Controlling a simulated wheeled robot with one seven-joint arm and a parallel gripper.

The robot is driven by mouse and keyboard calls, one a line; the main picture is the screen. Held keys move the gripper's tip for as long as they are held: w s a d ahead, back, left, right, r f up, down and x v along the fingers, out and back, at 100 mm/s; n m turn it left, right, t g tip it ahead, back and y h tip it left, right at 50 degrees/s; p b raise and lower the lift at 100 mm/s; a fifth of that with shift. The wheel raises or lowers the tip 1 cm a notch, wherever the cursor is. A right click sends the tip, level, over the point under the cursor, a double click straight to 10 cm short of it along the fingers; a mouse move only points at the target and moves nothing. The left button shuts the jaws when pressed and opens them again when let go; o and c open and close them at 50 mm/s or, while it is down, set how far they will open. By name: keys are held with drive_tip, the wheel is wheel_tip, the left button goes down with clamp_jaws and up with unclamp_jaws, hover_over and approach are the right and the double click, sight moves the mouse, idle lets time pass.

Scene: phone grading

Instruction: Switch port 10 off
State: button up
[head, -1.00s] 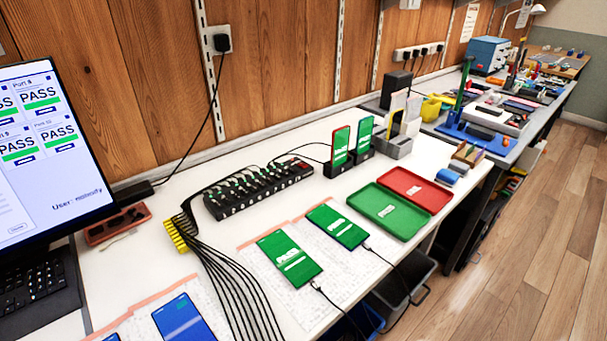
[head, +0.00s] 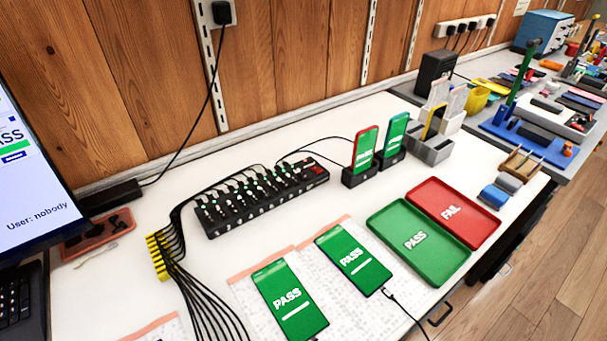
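The black port hub (head: 262,197) lies on the white bench near the wall. A row of ports with plugged cables, small green lights and buttons runs along its top. A red switch (head: 316,168) sits at its right end. The port numbers are too small to read, so I cannot tell which one is port 10 or how it is switched. The monitor (head: 30,170) at the left edge shows part of a green PASS panel and "User: nobody". My gripper is not in view.
Black cables run through a yellow cable comb (head: 158,256). Two phones showing PASS (head: 290,299) lie on paper sheets in front of the hub. Two phones stand in docks (head: 360,178) to its right. A green PASS tray (head: 376,222) and red FAIL tray (head: 494,233) lie further right.

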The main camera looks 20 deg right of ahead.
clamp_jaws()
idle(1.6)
